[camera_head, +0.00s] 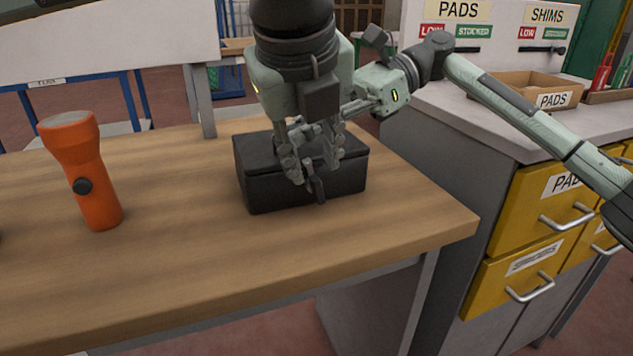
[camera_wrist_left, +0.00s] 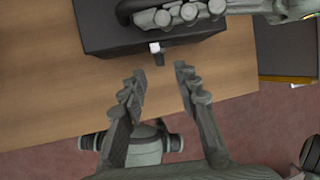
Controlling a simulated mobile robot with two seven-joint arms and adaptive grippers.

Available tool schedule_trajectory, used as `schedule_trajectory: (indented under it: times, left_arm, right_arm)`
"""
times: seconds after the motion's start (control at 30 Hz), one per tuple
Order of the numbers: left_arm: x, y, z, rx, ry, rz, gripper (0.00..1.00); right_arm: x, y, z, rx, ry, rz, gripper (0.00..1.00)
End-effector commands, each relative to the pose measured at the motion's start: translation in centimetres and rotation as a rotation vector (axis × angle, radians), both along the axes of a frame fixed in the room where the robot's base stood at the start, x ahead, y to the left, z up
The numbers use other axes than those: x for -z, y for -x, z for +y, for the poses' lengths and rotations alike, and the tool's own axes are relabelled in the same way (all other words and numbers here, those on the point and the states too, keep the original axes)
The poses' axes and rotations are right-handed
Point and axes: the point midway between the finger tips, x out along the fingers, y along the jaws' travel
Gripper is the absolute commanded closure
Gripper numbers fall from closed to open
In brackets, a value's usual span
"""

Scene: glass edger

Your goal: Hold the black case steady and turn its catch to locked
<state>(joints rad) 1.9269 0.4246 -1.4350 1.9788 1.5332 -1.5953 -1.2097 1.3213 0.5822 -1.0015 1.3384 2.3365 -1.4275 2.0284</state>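The black case (camera_head: 272,189) stands on the wooden table with its lid down; it also shows in the left wrist view (camera_wrist_left: 100,28). Its small catch (camera_head: 318,188) is on the front face and appears as a pale-tipped tab in the left wrist view (camera_wrist_left: 155,48). My left gripper (camera_head: 312,172) is open in front of the case, its fingertips (camera_wrist_left: 162,72) on either side of the catch, apart from it. My right gripper (camera_wrist_left: 165,17) reaches in from the right behind the left one, its fingers against the dark handle (camera_wrist_left: 125,10) on the lid. Its far finger is hidden.
An orange flashlight (camera_head: 88,172) stands upright on the table at the left. The wooden table (camera_head: 180,255) is clear between it and the case. A grey cabinet with yellow drawers (camera_head: 541,205) and a PADS box (camera_head: 553,101) is on the right.

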Motion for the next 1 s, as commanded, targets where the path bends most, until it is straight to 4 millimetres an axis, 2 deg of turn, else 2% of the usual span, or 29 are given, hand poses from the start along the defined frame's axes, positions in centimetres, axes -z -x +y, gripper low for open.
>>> schedule_trajectory:
  times: [0.1, 0.3, 0.47, 0.73, 1.0]
  left_arm:
    - [2.2, -1.0, -0.2, 0.001, -0.002, 0.002, 0.69]
    - [4.6, -2.3, -0.5, 0.001, -0.001, 0.000, 0.69]
    - [5.4, -2.6, -0.6, 0.001, -0.001, 0.000, 0.69]
    - [5.5, -2.7, -0.6, 0.001, -0.002, -0.001, 0.69]
    - [5.5, -2.7, -0.6, 0.002, -0.002, -0.001, 1.00]
  right_arm:
    - [0.0, 0.0, 0.0, 0.000, -0.001, 0.000, 1.00]
    - [0.0, 0.0, 0.0, 0.000, -0.001, 0.000, 1.00]
    - [0.0, 0.0, 0.0, 0.000, -0.001, 0.000, 1.00]
    - [0.0, 0.0, 0.0, 0.000, 0.000, 0.000, 1.00]
    - [0.0, 0.0, 0.0, 0.000, 0.000, 0.000, 1.00]
